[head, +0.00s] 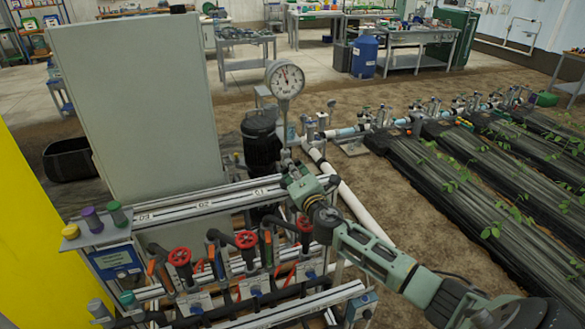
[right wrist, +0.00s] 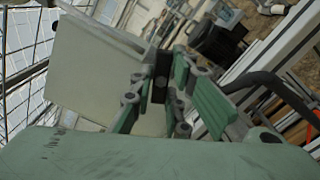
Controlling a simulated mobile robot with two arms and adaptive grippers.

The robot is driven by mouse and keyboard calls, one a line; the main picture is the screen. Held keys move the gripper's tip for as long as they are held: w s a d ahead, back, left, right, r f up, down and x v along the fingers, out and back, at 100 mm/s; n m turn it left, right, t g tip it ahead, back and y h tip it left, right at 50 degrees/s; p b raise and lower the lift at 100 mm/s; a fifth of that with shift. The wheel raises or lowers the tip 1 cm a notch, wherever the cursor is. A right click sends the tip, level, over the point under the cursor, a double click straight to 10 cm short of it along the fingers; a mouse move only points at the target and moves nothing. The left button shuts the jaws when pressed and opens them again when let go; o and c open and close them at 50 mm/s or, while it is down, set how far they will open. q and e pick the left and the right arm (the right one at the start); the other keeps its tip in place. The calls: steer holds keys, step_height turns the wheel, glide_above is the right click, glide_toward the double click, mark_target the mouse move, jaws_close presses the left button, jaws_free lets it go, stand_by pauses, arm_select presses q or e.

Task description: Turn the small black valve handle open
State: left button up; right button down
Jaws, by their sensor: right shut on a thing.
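My right gripper (head: 287,166) reaches in from the lower right of the head view to the pipework just below the pressure gauge. In the right wrist view its green fingers (right wrist: 161,84) are closed around a small dark piece, the black valve handle (right wrist: 162,68). In the head view the handle is hidden by the gripper, and I cannot tell its angle. My left gripper is not in view.
A round pressure gauge (head: 285,80) stands right above the gripper, beside a black motor (head: 262,142). A grey cabinet (head: 135,100) is at the left. Several red valve wheels (head: 180,257) line the front rack. White pipe (head: 350,198) runs under my arm.

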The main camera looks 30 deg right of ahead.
steer(key=n+p, duration=0.1)
steer(key=n, duration=0.3)
steer(key=n+p, duration=0.1)
steer(key=n, duration=0.3)
steer(key=n+p, duration=0.2)
steer(key=n, duration=0.2)
steer(key=shift+s+f+n, duration=0.1)
steer(key=shift+f+n, duration=0.2)
steer(key=shift+n, duration=0.1)
stand_by(0.3)
steer(key=c, duration=1.9)
jaws_free()
steer(key=shift+c, duration=0.2)
steer(key=shift+o, duration=1.1)
steer(key=shift+r, duration=0.15)
steer(key=v, duration=1.2)
